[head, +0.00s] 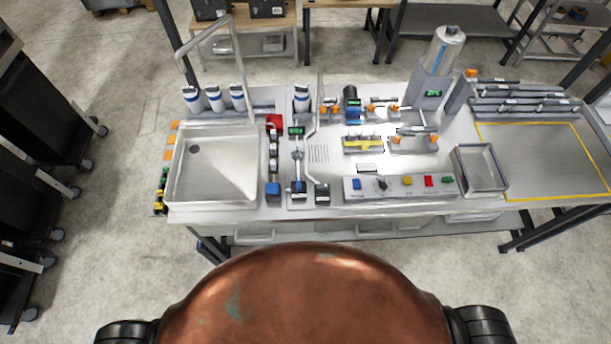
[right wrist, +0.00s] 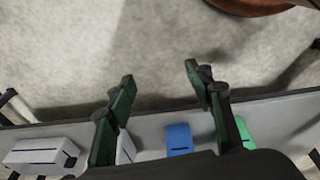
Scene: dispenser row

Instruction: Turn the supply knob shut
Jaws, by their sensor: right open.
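The head view shows a grey control panel (head: 350,188) at the front of the bench, with a small black knob (head: 383,185) between a blue button (head: 357,184) and a yellow one (head: 408,181). Its label is too small to read, so I cannot tell for sure that this is the supply knob. My right gripper (right wrist: 160,75) shows in the right wrist view, open, its dark green fingers apart with only grey floor between the tips. It touches no knob that I can see. My left gripper is in no view.
A sink (head: 176,188) fills the bench's left end. A steel bin (head: 462,182) stands right of the panel. In the right wrist view, a blue block (right wrist: 179,139) and white block (right wrist: 40,151) lie near an edge.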

